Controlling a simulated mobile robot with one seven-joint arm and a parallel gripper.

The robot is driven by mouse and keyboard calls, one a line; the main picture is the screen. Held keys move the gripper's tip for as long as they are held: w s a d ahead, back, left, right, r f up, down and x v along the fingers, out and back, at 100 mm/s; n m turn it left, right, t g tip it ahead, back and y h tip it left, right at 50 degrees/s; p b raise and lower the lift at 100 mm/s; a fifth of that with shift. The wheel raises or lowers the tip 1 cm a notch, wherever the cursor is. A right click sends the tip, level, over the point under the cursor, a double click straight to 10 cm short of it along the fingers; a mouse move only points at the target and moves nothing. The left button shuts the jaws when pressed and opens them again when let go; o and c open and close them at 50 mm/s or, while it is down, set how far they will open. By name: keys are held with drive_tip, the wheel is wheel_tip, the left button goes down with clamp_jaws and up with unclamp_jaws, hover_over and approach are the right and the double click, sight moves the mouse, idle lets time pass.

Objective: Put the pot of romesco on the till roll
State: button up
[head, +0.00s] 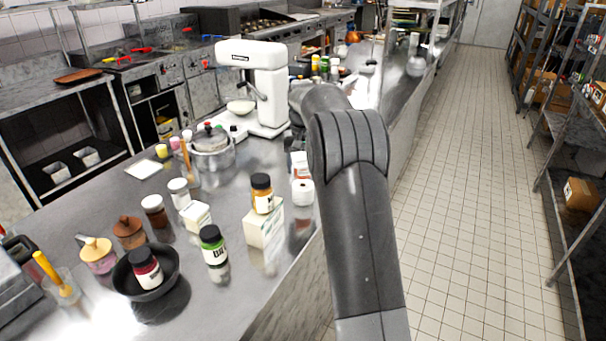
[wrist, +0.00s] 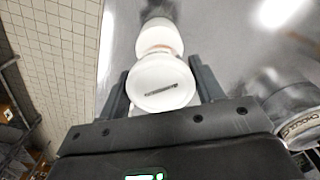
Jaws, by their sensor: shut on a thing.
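The pot of romesco (head: 301,169) is a small white tub with a reddish label, at the right edge of the counter in the head view. In the wrist view its round white lid (wrist: 163,87) with a dark slit faces me between the fingers. My gripper (wrist: 163,92) is shut on the pot; my arm mostly hides it in the head view. The till roll (head: 303,193) is a short white cylinder, just in front of and below the pot. It also seems to show beyond the lid in the wrist view (wrist: 157,37). I cannot tell whether they touch.
A steel pot (head: 212,158) stands left of the romesco. A stand mixer (head: 262,85) is behind. Several jars and a dark bowl (head: 165,288) fill the front left counter.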

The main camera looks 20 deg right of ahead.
sight(303, 174)
drive_tip(key=shift+f, duration=1.65)
drive_tip(key=shift+f, duration=0.15)
drive_tip(key=o, duration=1)
